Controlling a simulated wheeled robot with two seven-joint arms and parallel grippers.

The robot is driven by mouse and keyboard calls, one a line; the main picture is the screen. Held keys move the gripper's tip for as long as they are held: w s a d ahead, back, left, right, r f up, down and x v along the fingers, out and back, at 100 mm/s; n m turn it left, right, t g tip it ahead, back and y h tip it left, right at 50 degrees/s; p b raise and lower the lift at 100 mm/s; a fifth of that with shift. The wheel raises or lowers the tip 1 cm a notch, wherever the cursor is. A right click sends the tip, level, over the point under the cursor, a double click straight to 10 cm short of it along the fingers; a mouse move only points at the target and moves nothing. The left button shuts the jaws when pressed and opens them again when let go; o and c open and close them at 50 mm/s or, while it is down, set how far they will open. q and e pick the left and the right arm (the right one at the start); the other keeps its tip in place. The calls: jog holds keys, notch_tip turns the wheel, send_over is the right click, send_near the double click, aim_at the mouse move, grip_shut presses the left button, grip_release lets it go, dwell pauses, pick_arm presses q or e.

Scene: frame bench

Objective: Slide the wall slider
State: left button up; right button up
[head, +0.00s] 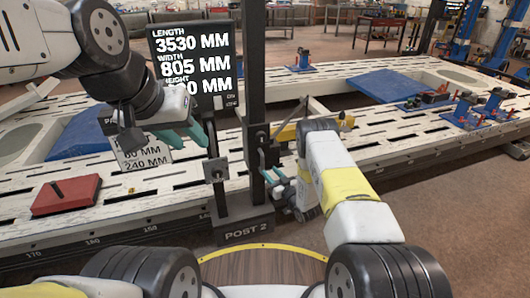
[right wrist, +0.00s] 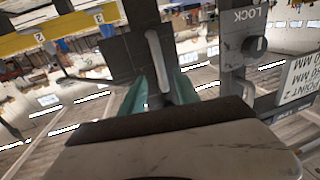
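The wall slider is a dark carriage (head: 257,145) on the upright post marked POST 2. A pale bar handle (right wrist: 156,55) on its dark plate shows in the right wrist view. My right gripper (right wrist: 158,95) is open, with its green fingers on either side of the handle's lower end; I cannot tell whether they touch it. In the head view my right gripper (head: 271,171) is at the post, partly hidden by its own wrist. My left gripper (head: 203,138) is just above a grey plate with a lock knob (head: 217,170). Its green fingers look parted and empty.
A yellow arm (head: 290,131) extends right from the carriage. A black measurement display (head: 194,65) stands behind my left arm. A red block (head: 66,195) lies on the slotted white bench (head: 150,190) at left. Blue clamps (head: 485,108) stand at right.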

aim_at(263, 165)
jog(key=x, duration=0.7)
jog(key=shift+w+a, duration=0.2)
jog(key=shift+w, duration=0.05)
grip_shut()
dwell(1.1)
